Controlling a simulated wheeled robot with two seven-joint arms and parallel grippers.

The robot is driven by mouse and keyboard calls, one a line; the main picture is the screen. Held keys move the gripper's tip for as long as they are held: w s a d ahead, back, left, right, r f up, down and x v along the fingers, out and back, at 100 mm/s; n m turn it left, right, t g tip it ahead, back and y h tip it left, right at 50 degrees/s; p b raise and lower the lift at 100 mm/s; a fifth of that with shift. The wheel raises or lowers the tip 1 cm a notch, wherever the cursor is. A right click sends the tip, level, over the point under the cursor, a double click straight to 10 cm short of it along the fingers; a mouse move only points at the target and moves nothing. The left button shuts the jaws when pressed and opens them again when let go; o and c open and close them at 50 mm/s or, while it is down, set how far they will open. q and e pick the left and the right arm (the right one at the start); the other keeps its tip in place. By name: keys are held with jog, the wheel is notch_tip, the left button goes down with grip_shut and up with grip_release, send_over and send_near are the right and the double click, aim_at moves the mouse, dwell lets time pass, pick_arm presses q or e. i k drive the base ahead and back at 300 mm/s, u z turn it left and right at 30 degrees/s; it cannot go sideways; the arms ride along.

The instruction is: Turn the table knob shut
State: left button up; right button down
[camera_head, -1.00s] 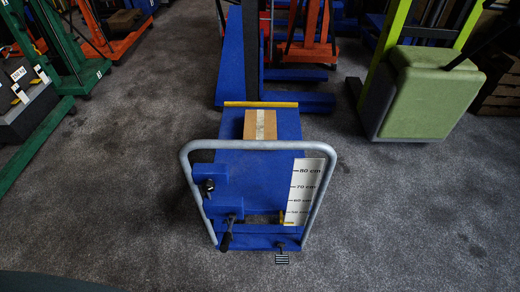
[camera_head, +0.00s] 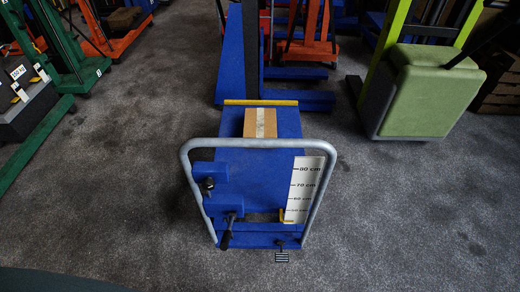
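A blue lift table (camera_head: 270,180) stands ahead of me, with a grey tubular handle frame (camera_head: 184,165) on its near side. A small black knob (camera_head: 207,184) sits on a blue block at the left of the frame. A black lever (camera_head: 227,236) hangs lower down, below a second blue block. A white height scale (camera_head: 303,190) with cm marks is at the right, with a yellow pointer (camera_head: 283,215) near its lower part. A cardboard box (camera_head: 260,123) rests on the table top. Neither of my grippers shows.
A small striped pedal (camera_head: 282,256) sticks out at the table's near foot. Blue lift equipment (camera_head: 235,60) stands just behind the table. A green padded block (camera_head: 430,92) is at the right, and a green frame (camera_head: 60,60) at the left. Grey floor around the near side is clear.

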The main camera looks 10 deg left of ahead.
aim_at(209, 184)
jog(key=u, duration=1.05)
